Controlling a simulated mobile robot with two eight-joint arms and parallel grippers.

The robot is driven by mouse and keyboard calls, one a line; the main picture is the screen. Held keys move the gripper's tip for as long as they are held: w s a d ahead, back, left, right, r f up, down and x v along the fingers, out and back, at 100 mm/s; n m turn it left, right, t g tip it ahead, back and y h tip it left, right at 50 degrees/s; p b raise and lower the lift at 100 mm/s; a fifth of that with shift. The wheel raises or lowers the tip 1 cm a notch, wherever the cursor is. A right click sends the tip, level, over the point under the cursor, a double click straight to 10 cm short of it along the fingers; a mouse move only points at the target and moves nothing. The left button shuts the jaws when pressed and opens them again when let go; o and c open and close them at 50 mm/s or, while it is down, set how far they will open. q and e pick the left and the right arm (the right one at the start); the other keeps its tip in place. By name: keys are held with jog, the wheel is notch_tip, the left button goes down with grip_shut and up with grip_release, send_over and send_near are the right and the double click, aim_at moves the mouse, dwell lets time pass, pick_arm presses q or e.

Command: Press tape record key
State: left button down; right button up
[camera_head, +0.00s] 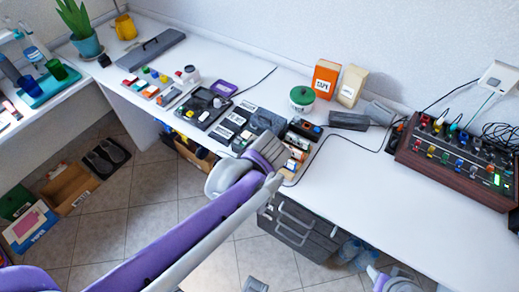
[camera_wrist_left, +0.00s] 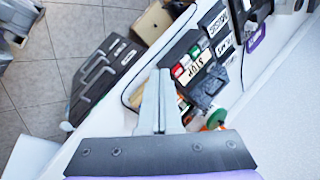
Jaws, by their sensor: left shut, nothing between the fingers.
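A dark device (camera_wrist_left: 176,52) with a red key (camera_wrist_left: 179,71), a white key (camera_wrist_left: 185,60) and a green key (camera_wrist_left: 194,50) shows in the left wrist view, beside a cream strip reading STOP (camera_wrist_left: 200,68). I cannot tell which key is for record. In the head view, small dark units with coloured parts (camera_head: 305,128) lie at the desk's front edge. My left gripper (camera_wrist_left: 158,72) is shut and empty, its tips close to the device; I cannot tell if they touch. In the head view my left wrist covers part of this area.
Labelled cassettes (camera_head: 232,122) lie left of the left gripper. A green-lidded jar (camera_head: 302,97), an orange TAPE box (camera_head: 325,78) and a cream box (camera_head: 351,86) stand behind. A mixer (camera_head: 460,155) sits at right. Black drawers (camera_head: 298,228) are below. The desk's front right is clear.

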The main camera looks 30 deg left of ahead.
pick_arm(q)
jog(key=w+a+r+m+y, duration=0.1)
jog(key=w+m+y, duration=0.1)
jog(key=w, duration=0.3)
jog(key=w+a+m+y, duration=0.2)
jog(key=w+m, duration=0.2)
jog(key=w, duration=0.2)
jog(key=shift+a+r+p, duration=0.15)
jog(key=shift+r+p, duration=0.2)
jog(key=shift+p, duration=0.1)
jog(key=shift+w+f, duration=0.1)
notch_tip(320, 180, down, 9)
jog(key=b, duration=0.6)
jog(key=shift+r, duration=0.2)
dwell(0.9)
jog(key=shift+f+b, duration=0.4)
jog(key=shift+f+b, duration=0.3)
jog(key=shift+f, duration=0.1)
dwell(0.5)
jog(key=shift+r, duration=0.1)
jog(key=shift+r+p, duration=0.6)
jog(key=shift+r, duration=0.1)
